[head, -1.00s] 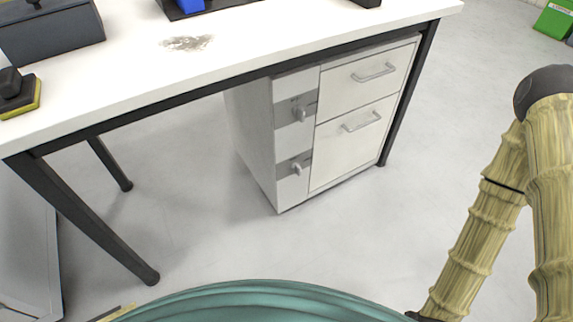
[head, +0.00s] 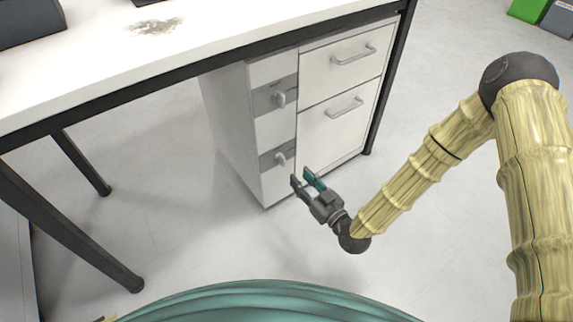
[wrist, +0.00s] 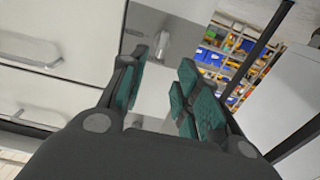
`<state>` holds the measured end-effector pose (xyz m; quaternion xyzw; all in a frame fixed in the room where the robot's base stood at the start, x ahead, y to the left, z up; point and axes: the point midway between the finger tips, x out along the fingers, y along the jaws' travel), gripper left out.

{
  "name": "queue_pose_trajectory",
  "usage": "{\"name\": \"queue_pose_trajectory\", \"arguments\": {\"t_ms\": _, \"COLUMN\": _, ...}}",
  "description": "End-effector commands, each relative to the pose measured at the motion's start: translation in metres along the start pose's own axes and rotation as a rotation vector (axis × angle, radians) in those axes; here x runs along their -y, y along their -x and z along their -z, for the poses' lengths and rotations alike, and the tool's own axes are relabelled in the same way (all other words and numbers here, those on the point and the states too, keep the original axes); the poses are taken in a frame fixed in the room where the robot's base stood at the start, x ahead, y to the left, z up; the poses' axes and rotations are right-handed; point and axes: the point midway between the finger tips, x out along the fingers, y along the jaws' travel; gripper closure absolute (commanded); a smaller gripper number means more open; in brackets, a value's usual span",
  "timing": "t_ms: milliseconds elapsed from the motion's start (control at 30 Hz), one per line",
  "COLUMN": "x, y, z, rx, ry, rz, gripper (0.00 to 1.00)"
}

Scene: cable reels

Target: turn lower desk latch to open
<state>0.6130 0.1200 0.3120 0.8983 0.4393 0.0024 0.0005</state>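The lower desk latch (head: 281,159) is a small light-grey knob on a darker grey plate, low on the narrow left part of the white drawer cabinet (head: 230,125). A similar upper latch (head: 280,99) sits above it. My gripper (head: 302,178) is open and empty, just below and to the right of the lower latch in the head view, apparently apart from it. In the wrist view, the teal-padded fingers of my gripper (wrist: 160,85) are spread. A grey latch knob (wrist: 167,42) shows beyond them; I cannot tell which latch it is.
The white desk top (head: 210,40) with its dark frame overhangs the cabinet. Two drawers with bar handles, the upper (head: 353,56) and the lower (head: 345,107), are right of the latches. A dark desk leg (head: 388,85) stands at the cabinet's right. Floor in front is clear.

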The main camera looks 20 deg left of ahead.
Motion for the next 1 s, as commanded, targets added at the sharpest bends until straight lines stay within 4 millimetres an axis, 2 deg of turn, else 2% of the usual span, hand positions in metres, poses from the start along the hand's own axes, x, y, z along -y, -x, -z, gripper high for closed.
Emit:
{"name": "queue_pose_trajectory", "arguments": {"t_ms": 300, "x": 0.0, "y": -0.052, "z": -0.004, "rx": 0.0, "ry": 0.0, "rz": -0.001, "gripper": 0.68}}
{"name": "queue_pose_trajectory", "arguments": {"t_ms": 500, "x": 0.0, "y": -0.076, "z": -0.004, "rx": 0.002, "ry": -0.001, "rz": 0.0, "gripper": 0.68}}
{"name": "queue_pose_trajectory", "arguments": {"t_ms": 700, "x": 0.0, "y": -0.086, "z": -0.002, "rx": 0.003, "ry": -0.002, "rz": -0.002, "gripper": 0.68}}
{"name": "queue_pose_trajectory", "arguments": {"t_ms": 1000, "x": 0.0, "y": -0.087, "z": -0.001, "rx": 0.003, "ry": -0.002, "rz": -0.001, "gripper": 0.7}}
